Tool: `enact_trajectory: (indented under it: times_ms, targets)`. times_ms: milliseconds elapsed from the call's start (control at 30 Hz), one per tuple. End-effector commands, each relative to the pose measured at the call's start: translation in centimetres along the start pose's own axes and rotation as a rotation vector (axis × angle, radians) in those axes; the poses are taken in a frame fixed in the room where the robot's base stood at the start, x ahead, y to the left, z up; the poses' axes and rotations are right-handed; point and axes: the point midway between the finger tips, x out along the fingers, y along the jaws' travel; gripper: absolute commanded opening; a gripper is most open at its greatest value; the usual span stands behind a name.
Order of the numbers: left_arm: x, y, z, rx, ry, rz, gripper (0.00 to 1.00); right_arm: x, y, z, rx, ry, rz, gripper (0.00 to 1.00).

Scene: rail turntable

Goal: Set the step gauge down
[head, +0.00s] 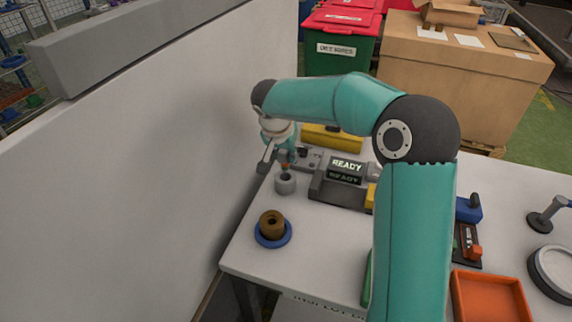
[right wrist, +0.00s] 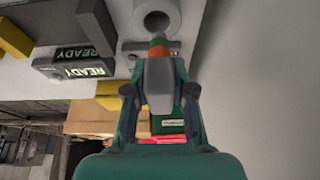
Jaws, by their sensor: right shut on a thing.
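My right gripper (head: 278,157) is at the far left of the table and is shut on the step gauge (right wrist: 158,82). In the right wrist view the gauge is a grey piece between the two fingers (right wrist: 160,92), with a narrow orange and green tip. The tip points at a grey ring-shaped holder (head: 285,184) with a round hole, also seen in the right wrist view (right wrist: 157,14). In the head view the orange tip is just above the holder; I cannot tell whether it touches. My left gripper is not in view.
A dark display unit reading READY (head: 345,170) stands right of the holder. A brown ring-shaped part (head: 271,223) sits on a blue base in front. A white wall (head: 150,150) rises close on the left. An orange tray (head: 490,298) lies at the front right.

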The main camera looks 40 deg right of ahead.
Motion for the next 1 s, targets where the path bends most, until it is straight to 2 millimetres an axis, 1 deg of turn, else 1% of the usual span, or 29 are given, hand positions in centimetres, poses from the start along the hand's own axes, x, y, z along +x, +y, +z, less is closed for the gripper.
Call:
enact_trajectory:
  times_ms: [200,300,567,1000]
  targets:
    - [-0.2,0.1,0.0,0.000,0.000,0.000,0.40,2.8,0.0,1.2,-0.004,-0.002,0.003,0.00]
    - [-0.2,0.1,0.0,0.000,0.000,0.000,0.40,3.5,0.0,1.5,-0.002,-0.001,0.000,0.00]
    - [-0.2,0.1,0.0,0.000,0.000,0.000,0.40,3.6,0.0,1.6,-0.002,0.000,-0.001,0.00]
    - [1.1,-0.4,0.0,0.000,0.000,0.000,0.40,4.5,0.0,1.9,-0.001,0.000,-0.001,0.00]
